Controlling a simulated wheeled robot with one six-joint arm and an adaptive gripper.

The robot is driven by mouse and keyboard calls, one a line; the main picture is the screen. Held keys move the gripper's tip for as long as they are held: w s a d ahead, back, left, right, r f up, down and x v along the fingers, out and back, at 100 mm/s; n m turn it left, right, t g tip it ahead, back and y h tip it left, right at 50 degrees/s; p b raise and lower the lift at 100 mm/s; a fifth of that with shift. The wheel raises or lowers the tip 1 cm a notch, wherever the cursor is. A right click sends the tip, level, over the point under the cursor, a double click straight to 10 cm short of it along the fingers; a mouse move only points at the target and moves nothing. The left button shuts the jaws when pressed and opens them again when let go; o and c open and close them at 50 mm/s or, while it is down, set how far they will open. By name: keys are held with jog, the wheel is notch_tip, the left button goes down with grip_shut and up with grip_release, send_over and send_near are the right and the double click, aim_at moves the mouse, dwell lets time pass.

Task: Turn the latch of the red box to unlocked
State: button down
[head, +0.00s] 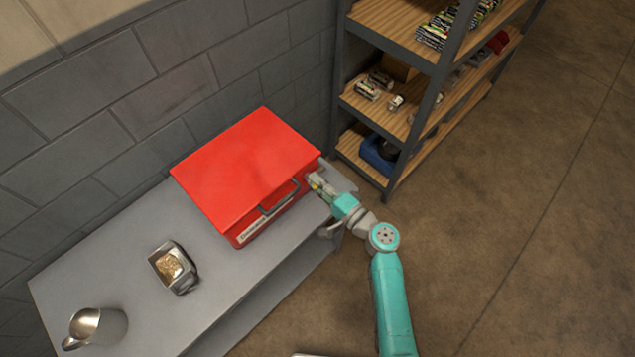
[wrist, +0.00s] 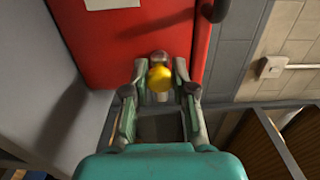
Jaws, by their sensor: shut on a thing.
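The red box (head: 245,165) stands on a grey bench against the block wall, its lid down. Its dark handle (head: 280,199) and a pale label (head: 253,231) are on the front face. My gripper (head: 316,184) is at the right end of that front face. In the wrist view the red face (wrist: 135,45) fills the upper middle. There my gripper (wrist: 158,88) is shut on a small yellow knob (wrist: 160,78), which appears to be the latch. The fingers partly hide the latch's base, and I cannot tell which way it is turned.
The grey bench (head: 110,235) also holds a metal container with pale contents (head: 171,265) and a metal jug (head: 97,326). A shelf rack (head: 390,110) with several small items stands right of the bench. Open floor (head: 510,230) lies at the right.

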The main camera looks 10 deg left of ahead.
dwell(0.4)
jog(key=c, duration=1)
grip_release()
jog(key=shift+o, duration=0.2)
jog(key=v, duration=1.2)
